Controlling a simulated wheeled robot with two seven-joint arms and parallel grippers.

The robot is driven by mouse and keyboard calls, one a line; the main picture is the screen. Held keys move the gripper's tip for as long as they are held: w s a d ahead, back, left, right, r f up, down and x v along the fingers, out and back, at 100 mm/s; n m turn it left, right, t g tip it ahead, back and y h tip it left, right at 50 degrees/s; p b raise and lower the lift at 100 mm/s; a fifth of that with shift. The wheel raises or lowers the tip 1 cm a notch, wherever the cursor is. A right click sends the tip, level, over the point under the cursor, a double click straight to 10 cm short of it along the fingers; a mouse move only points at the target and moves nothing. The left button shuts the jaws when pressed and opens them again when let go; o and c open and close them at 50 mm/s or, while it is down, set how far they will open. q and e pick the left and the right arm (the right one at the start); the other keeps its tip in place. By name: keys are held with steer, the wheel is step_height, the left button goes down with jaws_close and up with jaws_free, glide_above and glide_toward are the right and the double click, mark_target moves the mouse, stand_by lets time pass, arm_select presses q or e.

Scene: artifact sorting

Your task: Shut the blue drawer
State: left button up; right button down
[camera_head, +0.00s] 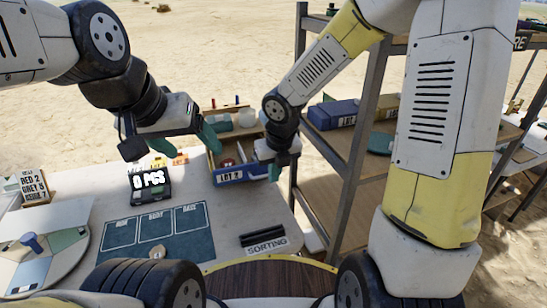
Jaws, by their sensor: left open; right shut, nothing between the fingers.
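The blue drawer (238,175), with a label reading LOT 7 on its front, is at the back right of the table. It stands open, and small items show inside it. My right gripper (274,170) is shut and empty at the right end of the drawer front; I cannot tell whether it touches it. My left gripper (168,143) is open and empty to the left of the drawer, above the table behind the black counter box. The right gripper and its wrist hide part of the drawer's right side.
A dark mat (158,236) with three marked fields lies in front. A round divided tray (38,258) is at left. A metal shelf (335,170) with a blue box (333,113) stands right.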

steer(key=w+a+f, duration=0.1)
steer(key=w+f, duration=0.4)
steer(key=shift+a, duration=0.4)
steer(key=shift+w, duration=0.1)
